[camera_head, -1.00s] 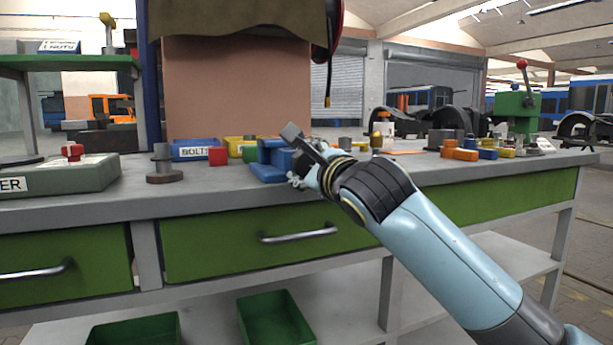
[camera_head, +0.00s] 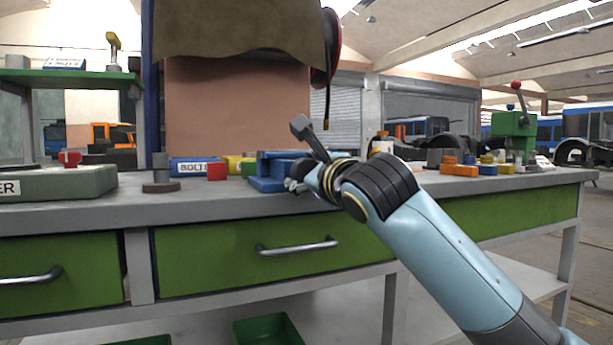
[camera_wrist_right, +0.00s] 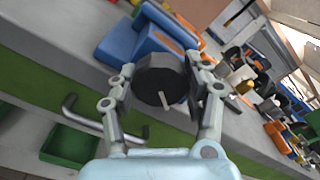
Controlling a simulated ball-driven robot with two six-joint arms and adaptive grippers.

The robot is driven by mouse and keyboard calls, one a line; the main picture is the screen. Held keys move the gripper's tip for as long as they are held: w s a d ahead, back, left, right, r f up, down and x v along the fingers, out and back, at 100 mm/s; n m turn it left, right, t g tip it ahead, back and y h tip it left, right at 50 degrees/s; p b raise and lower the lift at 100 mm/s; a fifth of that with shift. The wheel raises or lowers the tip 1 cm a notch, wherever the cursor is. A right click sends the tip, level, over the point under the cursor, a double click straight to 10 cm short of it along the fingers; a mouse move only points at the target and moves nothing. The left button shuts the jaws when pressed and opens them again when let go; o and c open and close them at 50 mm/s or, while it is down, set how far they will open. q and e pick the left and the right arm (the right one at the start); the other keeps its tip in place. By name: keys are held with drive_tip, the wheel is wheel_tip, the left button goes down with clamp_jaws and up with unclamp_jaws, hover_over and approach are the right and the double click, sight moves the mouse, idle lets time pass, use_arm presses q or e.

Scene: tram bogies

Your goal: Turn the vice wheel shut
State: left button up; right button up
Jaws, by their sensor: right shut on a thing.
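The blue vice (camera_head: 272,172) sits at the front edge of the grey bench, left of my right gripper. It also shows in the right wrist view (camera_wrist_right: 140,40). Its dark round wheel (camera_wrist_right: 160,82), with a short pale handle peg (camera_wrist_right: 166,101), faces the right wrist camera. My right gripper (camera_wrist_right: 168,76) is shut on the wheel, with one finger on each side of its rim. In the head view the right gripper (camera_head: 298,185) is at the vice's front, and its wrist hides the wheel. My left gripper is not in view.
A bolts bin (camera_head: 193,167) and a red block (camera_head: 217,171) stand left of the vice. A dark round-based post (camera_head: 161,175) is further left. Orange blocks (camera_head: 460,169) and a green press (camera_head: 514,124) are at the right. A drawer handle (camera_head: 298,246) sticks out below.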

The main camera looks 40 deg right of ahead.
drive_tip(key=shift+f, duration=0.2)
drive_tip(key=o, duration=1.2)
drive_tip(key=shift+r, duration=0.1)
drive_tip(key=shift+r, duration=0.1)
wheel_tip(320, 180, up, 10)
drive_tip(key=shift+f, duration=0.1)
